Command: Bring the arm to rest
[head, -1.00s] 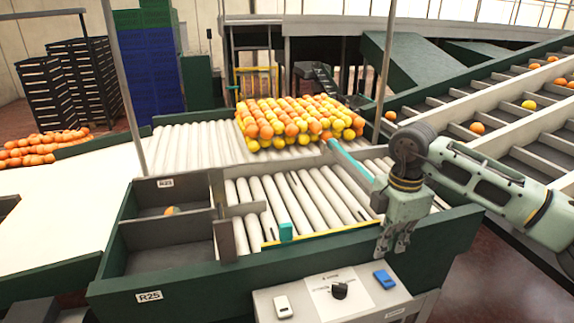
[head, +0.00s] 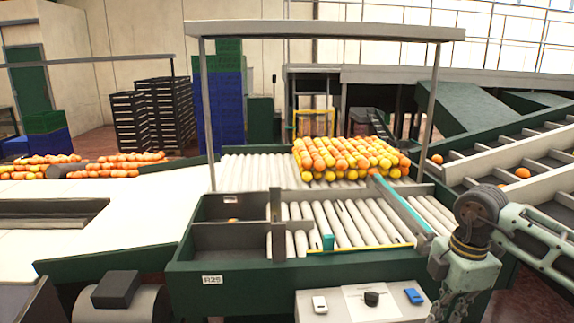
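My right arm comes in from the right edge in the head view. Its gripper (head: 452,305) hangs down at the right end of the roller table, beside the control panel (head: 362,302). The fingers are small and partly cut by the bottom edge, and I see nothing held between them. My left gripper is not in view.
A pile of oranges and yellow fruit (head: 350,158) sits on the rollers behind a teal bar (head: 402,206). Dark bins (head: 232,240) stand at the table's left end. A sloped conveyor (head: 520,170) runs on the right. A wide pale belt (head: 120,215) lies to the left.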

